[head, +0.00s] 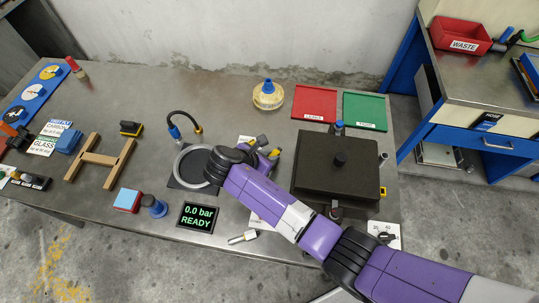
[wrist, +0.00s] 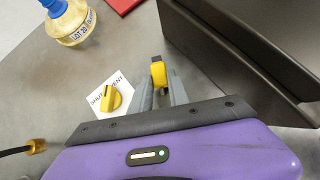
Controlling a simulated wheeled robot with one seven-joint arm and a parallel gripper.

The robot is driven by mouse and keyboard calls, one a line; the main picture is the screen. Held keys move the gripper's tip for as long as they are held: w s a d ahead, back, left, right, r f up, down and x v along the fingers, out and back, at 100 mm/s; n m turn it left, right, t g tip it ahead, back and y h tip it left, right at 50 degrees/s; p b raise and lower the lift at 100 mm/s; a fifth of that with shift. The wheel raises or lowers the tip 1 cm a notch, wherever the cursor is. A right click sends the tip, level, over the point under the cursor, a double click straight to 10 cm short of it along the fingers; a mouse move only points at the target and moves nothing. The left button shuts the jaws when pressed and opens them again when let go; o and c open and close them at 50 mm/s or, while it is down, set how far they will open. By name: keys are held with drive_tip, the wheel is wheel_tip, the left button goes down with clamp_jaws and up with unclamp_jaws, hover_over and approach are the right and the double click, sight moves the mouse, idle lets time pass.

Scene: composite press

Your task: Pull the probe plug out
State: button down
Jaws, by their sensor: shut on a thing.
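My gripper (wrist: 161,80) is shut on a small yellow piece with a dark top, which I take to be the probe plug (wrist: 158,73). It shows between the fingertips in the wrist view, beside the left wall of the dark press box (wrist: 215,50). In the head view, my gripper (head: 268,148) is just left of the press box (head: 335,185), with the yellow plug (head: 275,153) at its tip. I cannot tell whether the plug still sits in a socket, since the fingers and wrist hide its lower end.
A yellow vent knob (wrist: 111,98) on a white label stands close to the left of my fingers. A black hose (head: 186,115), a round grey ring (head: 180,170) and a yellowish pot (head: 268,96) are nearby. Red (head: 314,104) and green (head: 364,111) mats lie behind the press.

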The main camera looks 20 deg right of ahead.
drive_tip(key=shift+f+b, duration=0.55)
drive_tip(key=shift+f, duration=0.5)
drive_tip(key=c, duration=1.2)
unclamp_jaws()
drive_tip(key=v, duration=0.7)
drive_tip(key=shift+s+a+r, duration=0.15)
drive_tip(key=shift+a+r, duration=0.05)
drive_tip(key=shift+r, duration=0.15)
